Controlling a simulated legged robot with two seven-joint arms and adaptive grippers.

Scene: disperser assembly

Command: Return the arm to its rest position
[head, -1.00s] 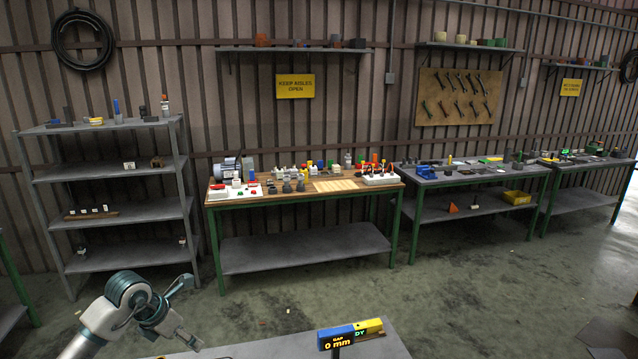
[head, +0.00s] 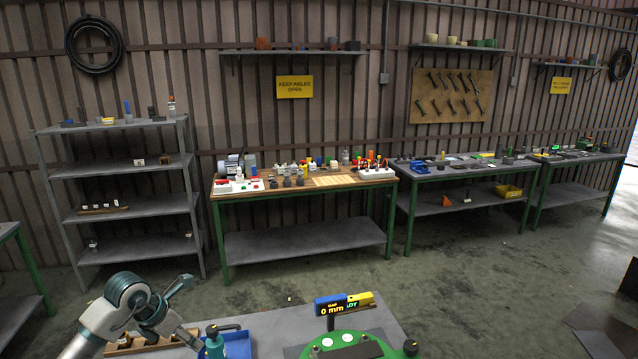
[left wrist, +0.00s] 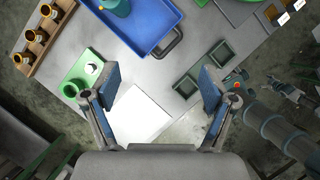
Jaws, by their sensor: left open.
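My left gripper (head: 192,338) is low at the left of the head view, on a bent grey and teal arm, beside the near table. In the left wrist view the left gripper (left wrist: 160,90) is open, its two blue-padded fingers wide apart. Nothing is between the fingers, only grey table top and a white patch below them.
The near table (head: 270,322) holds a blue tray (left wrist: 129,43), a wooden rack (left wrist: 28,62), a green holder (left wrist: 75,88) and dark square trays (left wrist: 215,55). A round green fixture (head: 330,343) stands at right. Open floor (head: 250,287) separates it from the wooden-topped bench (head: 275,188).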

